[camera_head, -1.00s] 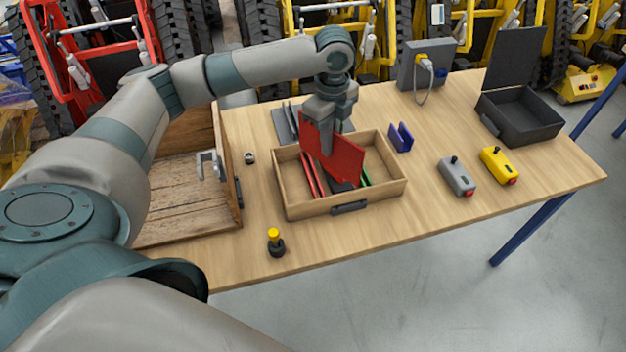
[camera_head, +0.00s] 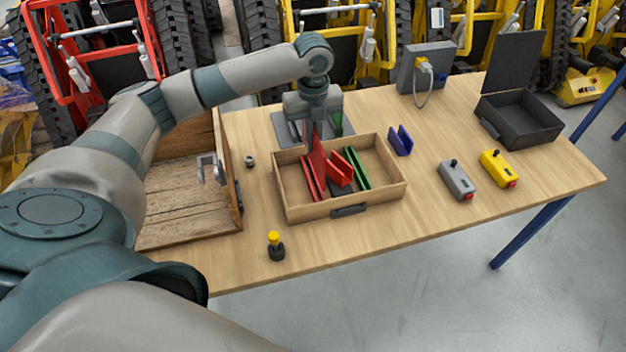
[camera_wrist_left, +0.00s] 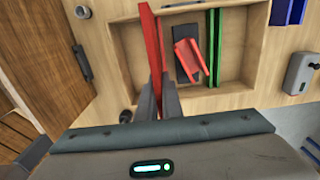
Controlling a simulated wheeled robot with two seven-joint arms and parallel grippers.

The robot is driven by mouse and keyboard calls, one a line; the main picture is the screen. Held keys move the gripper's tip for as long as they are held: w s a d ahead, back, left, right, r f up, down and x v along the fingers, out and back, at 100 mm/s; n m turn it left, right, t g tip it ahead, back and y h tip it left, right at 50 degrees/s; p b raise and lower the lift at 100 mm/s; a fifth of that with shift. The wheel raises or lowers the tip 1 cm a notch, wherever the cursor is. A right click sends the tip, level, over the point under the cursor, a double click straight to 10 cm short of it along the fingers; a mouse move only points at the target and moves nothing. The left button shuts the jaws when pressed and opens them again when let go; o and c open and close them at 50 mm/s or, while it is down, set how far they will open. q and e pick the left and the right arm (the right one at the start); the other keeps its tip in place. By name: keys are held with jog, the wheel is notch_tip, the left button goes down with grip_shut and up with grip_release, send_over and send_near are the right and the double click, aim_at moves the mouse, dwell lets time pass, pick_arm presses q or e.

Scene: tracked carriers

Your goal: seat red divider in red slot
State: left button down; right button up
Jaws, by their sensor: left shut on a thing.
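My left gripper (camera_head: 314,122) is shut on the red divider (camera_head: 317,158), which hangs upright and nearly edge-on over the left part of the wooden tray. In the left wrist view the divider (camera_wrist_left: 150,38) rises as a thin red strip from between the fingers (camera_wrist_left: 156,100). The red slot (camera_head: 308,182), a pair of red rails, lies on the tray's left side, close to the divider's lower edge. Whether the divider is inside the slot cannot be told; the wrist view mostly hides the slot behind it. My right gripper is not in view.
The wooden tray (camera_head: 392,189) also holds green rails (camera_head: 358,168) and a red bracket-like piece (camera_wrist_left: 187,58) on a dark pad. A grey rack with a green panel (camera_head: 341,122) stands behind. A blue holder (camera_head: 400,140) is right of the tray; an open wooden box (camera_head: 190,205) is left.

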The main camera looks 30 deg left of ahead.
aim_at(313, 158)
pick_arm(q)
notch_tip(313, 158, down, 5)
jog(key=shift+f+p, duration=0.15)
jog(key=shift+p, duration=0.6)
jog(key=shift+f, duration=0.45)
jog(key=shift+f+p, duration=0.55)
jog(key=shift+f, duration=1.35)
jog(key=shift+f, duration=0.15)
jog(key=c, duration=1.9)
grip_release()
jog(key=shift+r, duration=0.2)
